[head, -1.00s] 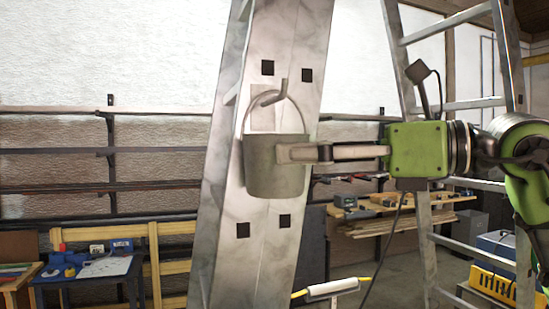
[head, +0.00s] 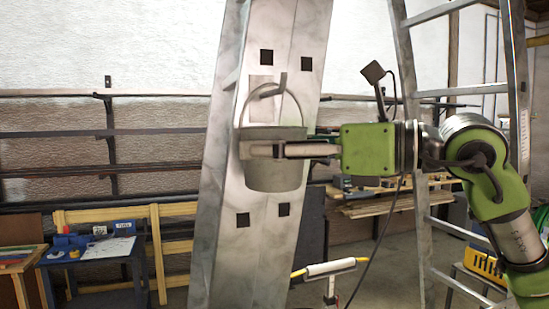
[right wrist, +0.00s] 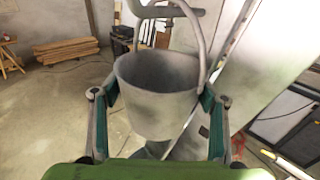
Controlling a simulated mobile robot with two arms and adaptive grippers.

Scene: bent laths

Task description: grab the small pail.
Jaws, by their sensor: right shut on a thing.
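The small grey pail (head: 272,178) hangs upright in front of a pale, tilted post, its wire handle raised at a hook (head: 283,79). Whether the handle rests on the hook is hard to tell. My right gripper (head: 262,150) comes in from the right and is shut on the pail, one finger across its front just below the rim. In the right wrist view the pail (right wrist: 155,95) sits between the two fingers, one on each side, and its open top looks empty. My left gripper is not in view.
The post (head: 215,200) stands directly behind the pail. A metal ladder (head: 424,240) stands behind my right arm. A blue table (head: 90,262) is at lower left, and a bench with stacked planks (head: 385,205) is behind. A yellow-handled stand (head: 325,269) is low in front.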

